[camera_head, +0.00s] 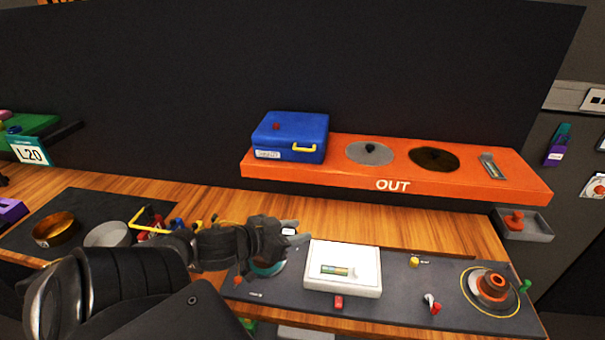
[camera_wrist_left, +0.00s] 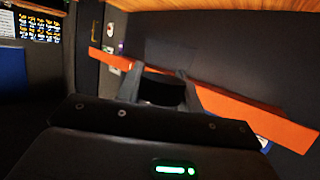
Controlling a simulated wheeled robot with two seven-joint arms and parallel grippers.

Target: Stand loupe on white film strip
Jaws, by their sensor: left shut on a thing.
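My left gripper (camera_head: 291,233) is shut, just behind and left of the white light box (camera_head: 343,291) and above the panel. In the left wrist view a dark block-like thing (camera_wrist_left: 161,89) sits between the two fingers; I take it as the loupe. In the head view it is mostly hidden by the hand, with a small pale bit at the fingertips. A small strip (camera_head: 335,271) with green, brown and pale parts lies on top of the light box; I take it as the film strip. The loupe is apart from it. My right gripper is not in view.
The dark panel (camera_head: 392,292) holds a red knob (camera_head: 493,285), small levers and a partly hidden teal ring (camera_head: 268,268). Behind stands an orange shelf (camera_head: 335,169) with a blue case (camera_head: 290,137) and discs. Bowls (camera_head: 54,229) stand at left. Wood behind the light box is clear.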

